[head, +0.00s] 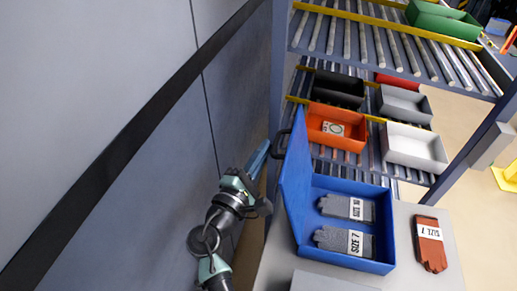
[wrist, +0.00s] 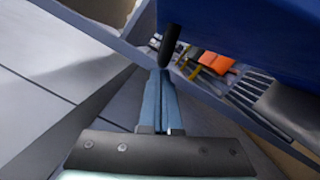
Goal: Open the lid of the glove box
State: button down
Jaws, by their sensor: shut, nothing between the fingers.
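The blue glove box (head: 341,263) stands on a grey surface. Its lid (head: 296,180) is raised, standing roughly upright along the left side, so the inside is open to view. Two grey gloves with white labels, SIZE 10 (head: 345,207) and SIZE 7 (head: 343,240), lie inside. A black handle (head: 281,143) sticks out from the lid's outer left face; it also shows in the wrist view (wrist: 171,46). My gripper (head: 265,146) is left of the lid, fingers shut and empty. In the wrist view the fingertips (wrist: 160,73) end close to the handle; I cannot tell whether they touch.
A brown glove (head: 429,244) lies right of the box. Behind are roller racks with orange (head: 337,142), black (head: 337,90), white (head: 414,162) and green (head: 443,18) bins. A large grey panel (head: 110,120) stands close on my arm's left.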

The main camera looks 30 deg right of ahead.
jog(key=s+d+r+m, duration=0.2)
jog(key=s+d, duration=0.1)
jog(key=shift+s+m+g+p, duration=0.2)
jog(key=shift+m+g+p, duration=0.1)
jog(key=shift+p, duration=0.1)
jog(key=shift+a, duration=0.1)
jog(key=shift+s+a+f, duration=0.1)
jog(key=shift+s+a, duration=0.05)
jog(key=shift+a, duration=0.15)
jog(key=b, duration=0.4)
send_near(279, 158)
jog(key=shift+s+a, duration=0.15)
jog(key=shift+a, duration=0.1)
jog(key=shift+r, duration=0.25)
